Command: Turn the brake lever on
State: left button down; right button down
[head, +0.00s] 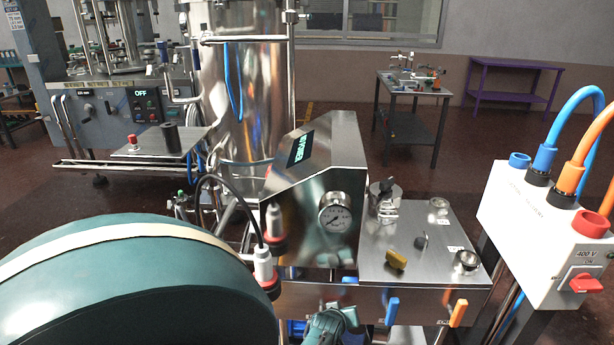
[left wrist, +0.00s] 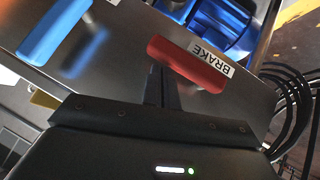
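The brake lever is a red handle (left wrist: 188,65) beside a white label reading BRAKE (left wrist: 212,42) in the left wrist view. It sits on a grey metal panel (left wrist: 120,65). My left gripper (left wrist: 162,78) shows as two dark fingers close together, with their tips at the lower edge of the red handle near its left end. I cannot tell whether they touch it. In the head view, part of my teal left arm (head: 332,325) is low in front of the machine; its fingertips and the brake lever are hidden there. My right gripper is in neither view.
A blue handle (left wrist: 55,28) lies left of the brake lever, and black cables (left wrist: 290,95) run at right. In the head view, blue (head: 392,310) and orange (head: 458,313) handles hang on the machine front. A white power box (head: 545,235) stands at right.

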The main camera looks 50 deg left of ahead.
pick_arm(q)
jog(key=shift+d+f, duration=0.15)
jog(key=shift+d, duration=0.1)
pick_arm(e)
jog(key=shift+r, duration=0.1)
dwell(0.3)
pick_arm(q)
jog(key=r+p, duration=0.2)
jog(key=r, duration=0.8)
jog(key=shift+a+r+p, duration=0.1)
jog(key=shift+a+p, duration=0.1)
jog(key=shift+p, duration=0.2)
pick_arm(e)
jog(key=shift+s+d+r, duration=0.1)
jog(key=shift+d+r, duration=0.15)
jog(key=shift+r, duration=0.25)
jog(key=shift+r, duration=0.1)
